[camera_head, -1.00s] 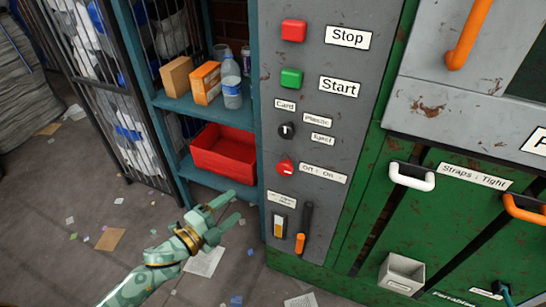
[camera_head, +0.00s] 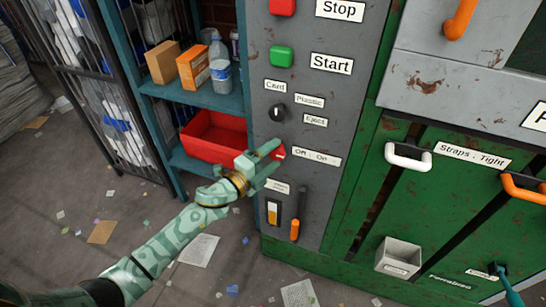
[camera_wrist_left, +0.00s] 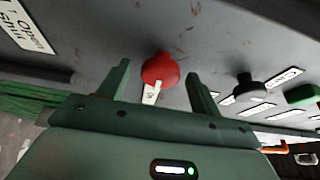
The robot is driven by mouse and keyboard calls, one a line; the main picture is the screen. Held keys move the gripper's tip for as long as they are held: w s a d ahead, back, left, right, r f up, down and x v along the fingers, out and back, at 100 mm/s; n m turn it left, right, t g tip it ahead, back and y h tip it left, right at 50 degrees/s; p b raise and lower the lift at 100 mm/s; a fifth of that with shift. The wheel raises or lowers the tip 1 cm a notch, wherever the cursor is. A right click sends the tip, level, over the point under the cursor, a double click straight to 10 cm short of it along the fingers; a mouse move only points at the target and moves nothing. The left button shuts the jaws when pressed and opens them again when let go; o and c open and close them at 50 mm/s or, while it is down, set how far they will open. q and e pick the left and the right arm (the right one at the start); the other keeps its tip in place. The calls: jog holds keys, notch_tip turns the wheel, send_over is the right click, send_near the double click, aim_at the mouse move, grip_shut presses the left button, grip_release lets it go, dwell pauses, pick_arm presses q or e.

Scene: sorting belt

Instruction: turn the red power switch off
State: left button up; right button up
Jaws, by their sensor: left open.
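The red power switch (camera_head: 280,153) is a small round knob on the grey control panel, left of the "Off : On" label (camera_head: 317,157). My left gripper (camera_head: 271,160) is open at the switch in the head view, and its fingers partly cover the knob. In the left wrist view the red switch (camera_wrist_left: 161,67) shows between the two spread fingers of the left gripper (camera_wrist_left: 158,70), with a gap on both sides. A white mark shows at the knob's lower edge there. I cannot tell which setting it points to.
A black selector knob (camera_head: 277,112), a green Start button (camera_head: 282,56) and a red Stop button (camera_head: 282,6) are above the switch. An orange-handled lever (camera_head: 295,229) is below. A red bin (camera_head: 211,137) stands on the shelf to the left. Floor litter lies below.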

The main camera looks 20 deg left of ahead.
pick_arm(q)
jog(key=shift+w+d, duration=0.1)
jog(key=shift+w, duration=0.15)
jog(key=c, duration=0.9)
jog(key=shift+c, duration=0.2)
